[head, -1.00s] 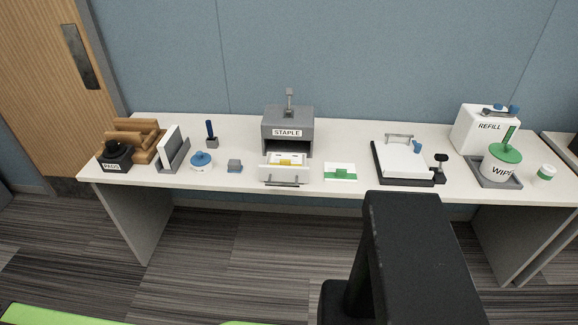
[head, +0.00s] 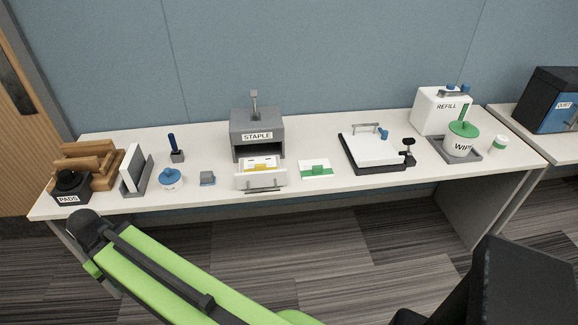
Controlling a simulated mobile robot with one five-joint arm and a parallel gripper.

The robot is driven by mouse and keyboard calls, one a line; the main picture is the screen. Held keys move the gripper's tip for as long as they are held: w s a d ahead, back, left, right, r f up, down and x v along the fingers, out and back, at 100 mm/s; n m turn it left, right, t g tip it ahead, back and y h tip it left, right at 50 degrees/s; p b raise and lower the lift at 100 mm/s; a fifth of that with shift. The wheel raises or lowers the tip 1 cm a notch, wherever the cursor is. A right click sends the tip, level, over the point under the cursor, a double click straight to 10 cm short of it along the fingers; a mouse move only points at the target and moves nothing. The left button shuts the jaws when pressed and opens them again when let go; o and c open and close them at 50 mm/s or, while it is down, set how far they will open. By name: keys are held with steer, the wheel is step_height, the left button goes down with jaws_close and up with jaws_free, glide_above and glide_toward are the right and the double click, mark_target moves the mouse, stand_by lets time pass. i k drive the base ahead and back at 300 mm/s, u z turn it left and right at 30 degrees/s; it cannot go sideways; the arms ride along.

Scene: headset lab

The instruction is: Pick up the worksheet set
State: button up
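A flat white packet with a green band (head: 315,169) lies on the table just right of the stapler's front tray; it looks like paper. White sheets with a yellow strip (head: 259,164) lie in the pulled-out tray of the grey box labelled STAPLE (head: 257,129). I cannot tell for sure which of these is the worksheet set. My green arm reaches across the lower left, in front of the table. My gripper does not show.
The white table (head: 330,200) also holds a PADS holder (head: 70,187), a blue-lidded pot (head: 170,178), a small grey block (head: 207,178), a white board on a black tray (head: 372,150), a REFILL box (head: 440,110) and a WIPE tub (head: 461,140).

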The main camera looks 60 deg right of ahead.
mark_target(260, 165)
steer(key=u, duration=0.05)
steer(key=i, duration=1)
steer(key=z, duration=0.1)
